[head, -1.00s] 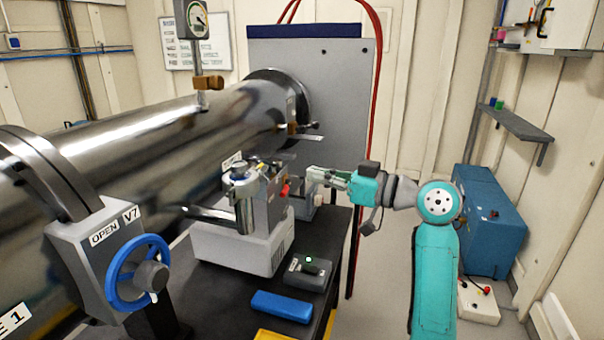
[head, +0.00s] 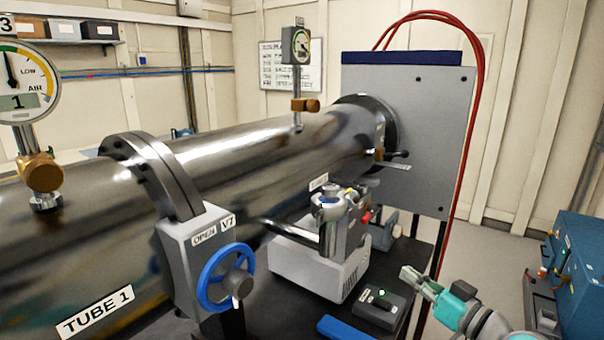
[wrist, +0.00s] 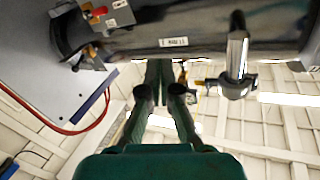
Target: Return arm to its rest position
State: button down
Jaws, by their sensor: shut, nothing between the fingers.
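My gripper (head: 418,280) is at the lower right of the head view, teal with grey fingers. It is raised just right of the black bench and appears apart from everything. In the wrist view my gripper (wrist: 161,90) shows its two dark fingers with nothing held between them. The sensor says they are shut, and the rest of my arm (head: 475,322) runs off the bottom edge of the head view.
A steel tube (head: 260,145) with a blue-wheeled valve (head: 226,277) spans the left. A pump unit (head: 325,255), a small box with a green light (head: 380,308) and a blue case (head: 342,328) sit on the bench. A blue cabinet (head: 580,262) stands at the right.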

jog(key=s+a+f+m+h, duration=0.15)
jog(key=s+f, duration=0.25)
jog(key=f, duration=0.4)
jog(key=s+f+m+h, duration=0.3)
jog(key=f, duration=0.4)
jog(key=s+a+f+m+h, duration=0.15)
jog(key=s+f+h, duration=0.25)
jog(key=s+f, duration=0.9)
jog(key=s+r+n, duration=0.1)
jog(key=s+r, duration=0.2)
jog(key=s, duration=1.1)
jog(key=s+a+r+n+h, duration=0.1)
jog(key=s+r, duration=0.2)
jog(key=s, duration=1.2)
jog(key=shift+s+a, duration=0.25)
jog(key=shift+a, duration=0.05)
